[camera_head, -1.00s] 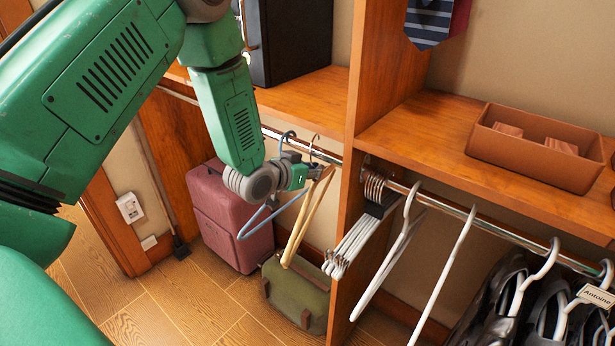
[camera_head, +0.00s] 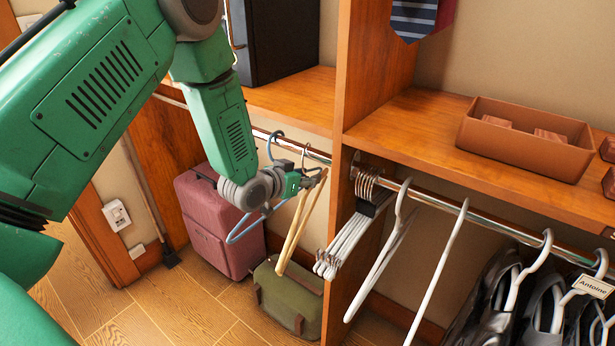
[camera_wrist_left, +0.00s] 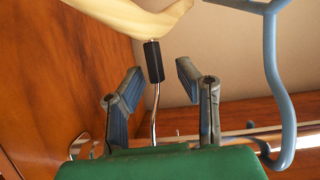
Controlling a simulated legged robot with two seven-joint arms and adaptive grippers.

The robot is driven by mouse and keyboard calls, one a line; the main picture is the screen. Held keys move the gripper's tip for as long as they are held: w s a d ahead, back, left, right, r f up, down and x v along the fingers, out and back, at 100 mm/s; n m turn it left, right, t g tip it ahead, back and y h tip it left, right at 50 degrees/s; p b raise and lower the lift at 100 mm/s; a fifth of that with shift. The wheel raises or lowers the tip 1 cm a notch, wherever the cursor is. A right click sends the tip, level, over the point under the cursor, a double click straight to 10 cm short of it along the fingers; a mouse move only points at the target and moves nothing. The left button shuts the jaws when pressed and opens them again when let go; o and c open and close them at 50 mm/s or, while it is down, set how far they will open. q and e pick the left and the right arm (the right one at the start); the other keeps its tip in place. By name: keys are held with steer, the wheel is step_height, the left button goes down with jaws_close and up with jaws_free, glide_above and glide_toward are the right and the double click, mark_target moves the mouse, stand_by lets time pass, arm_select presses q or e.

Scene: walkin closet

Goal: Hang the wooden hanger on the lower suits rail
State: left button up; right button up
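The wooden hanger (camera_head: 298,226) is pale and hangs below the left rail section (camera_head: 290,144), its hook (camera_head: 307,150) up at the rail. Whether the hook bears on the rail is hard to tell. In the left wrist view the wooden hanger (camera_wrist_left: 130,17) is at the top, with its metal neck and black sleeve (camera_wrist_left: 153,62) running down between my fingers. My left gripper (camera_head: 314,178) is at the neck. In the wrist view its two fingers (camera_wrist_left: 156,78) stand apart, with gaps either side of the neck. My right gripper is out of view.
A blue hanger (camera_head: 250,226) hangs just left of the wooden one; it also shows in the wrist view (camera_wrist_left: 282,95). A wooden divider (camera_head: 345,200) stands to the right, with white hangers (camera_head: 350,240) beyond. A pink suitcase (camera_head: 218,225) and green bag (camera_head: 290,298) are below.

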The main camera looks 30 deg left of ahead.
arm_select(q)
steer(key=v, duration=1.2)
steer(key=shift+a+f, duration=0.1)
steer(key=shift+a, duration=0.05)
